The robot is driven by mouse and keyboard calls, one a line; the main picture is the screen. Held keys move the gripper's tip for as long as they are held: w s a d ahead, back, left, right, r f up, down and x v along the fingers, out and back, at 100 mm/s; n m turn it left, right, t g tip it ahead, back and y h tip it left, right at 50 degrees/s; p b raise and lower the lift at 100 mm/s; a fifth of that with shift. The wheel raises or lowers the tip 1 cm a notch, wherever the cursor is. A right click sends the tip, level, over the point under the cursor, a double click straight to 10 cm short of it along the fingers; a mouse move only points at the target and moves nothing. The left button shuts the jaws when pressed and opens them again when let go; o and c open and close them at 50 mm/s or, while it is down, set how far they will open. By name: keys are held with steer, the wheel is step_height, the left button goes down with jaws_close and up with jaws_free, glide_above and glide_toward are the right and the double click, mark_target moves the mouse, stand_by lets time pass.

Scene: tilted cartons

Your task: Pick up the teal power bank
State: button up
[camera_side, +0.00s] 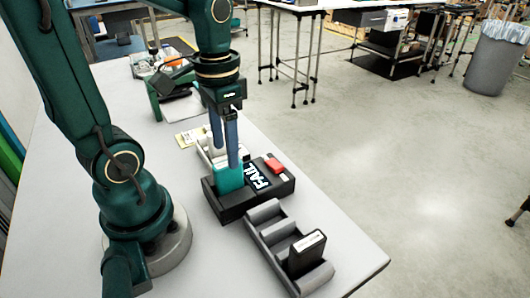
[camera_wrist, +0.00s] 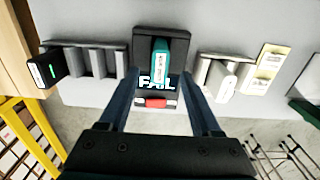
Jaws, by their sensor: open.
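The teal power bank (camera_side: 228,181) stands in a black test dock (camera_side: 238,207) whose screen reads FAIL. In the wrist view the teal power bank (camera_wrist: 160,62) is in the middle, inside the dock (camera_wrist: 178,45). My gripper (camera_side: 225,156) points down at the power bank's top edge, with its blue fingers apart and nothing held. In the wrist view my gripper (camera_wrist: 159,75) has one finger on each side of the power bank, with gaps showing. How far down the fingertips reach beside it is hard to tell.
A red block (camera_side: 274,165) sits on the dock's front. A grey slotted rack (camera_side: 262,212) holding a black power bank (camera_side: 307,253) stands near the table edge. A pale rack with a white power bank (camera_wrist: 222,80) stands on the dock's other side, by a yellowish tray (camera_wrist: 268,68).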

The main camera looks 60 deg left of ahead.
mark_target(229, 181)
steer(key=shift+f, duration=2.4)
jaws_close()
